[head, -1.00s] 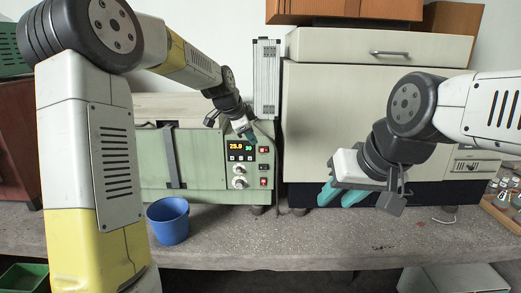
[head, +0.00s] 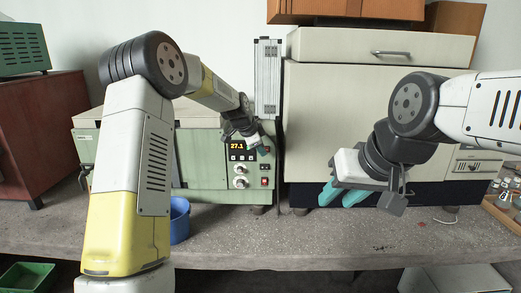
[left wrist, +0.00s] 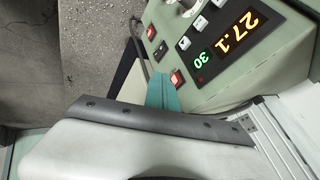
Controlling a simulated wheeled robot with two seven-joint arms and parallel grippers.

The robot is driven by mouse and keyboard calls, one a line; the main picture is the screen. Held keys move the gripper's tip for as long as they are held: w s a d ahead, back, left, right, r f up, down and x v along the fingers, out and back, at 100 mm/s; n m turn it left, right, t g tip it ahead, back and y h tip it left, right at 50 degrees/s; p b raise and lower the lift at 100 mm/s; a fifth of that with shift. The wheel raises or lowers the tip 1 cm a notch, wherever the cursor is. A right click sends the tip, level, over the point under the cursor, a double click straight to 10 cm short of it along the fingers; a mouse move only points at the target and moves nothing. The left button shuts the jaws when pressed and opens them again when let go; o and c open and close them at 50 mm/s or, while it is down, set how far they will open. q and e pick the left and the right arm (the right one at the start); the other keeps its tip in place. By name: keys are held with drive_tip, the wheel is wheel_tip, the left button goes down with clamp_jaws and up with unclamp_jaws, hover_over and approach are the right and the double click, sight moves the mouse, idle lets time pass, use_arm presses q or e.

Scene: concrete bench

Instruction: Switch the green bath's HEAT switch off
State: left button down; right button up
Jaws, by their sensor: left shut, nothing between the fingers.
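The green bath (head: 205,172) stands at the back of the bench, its front panel showing 27.1. My left gripper (head: 262,150) is shut and empty in front of the panel's upper right, beside a red switch. In the left wrist view its teal fingertips (left wrist: 161,82) are right beside this red switch (left wrist: 176,78); I cannot tell whether they touch. A dark switch (left wrist: 160,50) and another red switch (left wrist: 151,32) lie further along the row. The switch labels are not readable. My right gripper (head: 341,195) is open and empty, over the bench at right.
A blue bucket (head: 180,221) is partly hidden behind my left arm. A cream cabinet (head: 340,115) stands right of the bath, with a tall ribbed metal unit (head: 267,78) between. Small bottles (head: 508,196) sit at far right. The bench front is clear.

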use_arm(q)
drive_tip(key=shift+w+a, duration=0.1)
drive_tip(key=shift+w, duration=0.65)
drive_tip(key=shift+w+a+r+m, duration=0.15)
drive_tip(key=shift+w+a+m, duration=0.4)
drive_tip(key=shift+w, duration=0.1)
drive_tip(key=shift+w+a, duration=0.15)
drive_tip(key=shift+a, duration=0.05)
idle(0.8)
drive_tip(key=shift+d, duration=0.15)
drive_tip(key=shift+s+d, duration=0.35)
drive_tip(key=shift+d, duration=0.45)
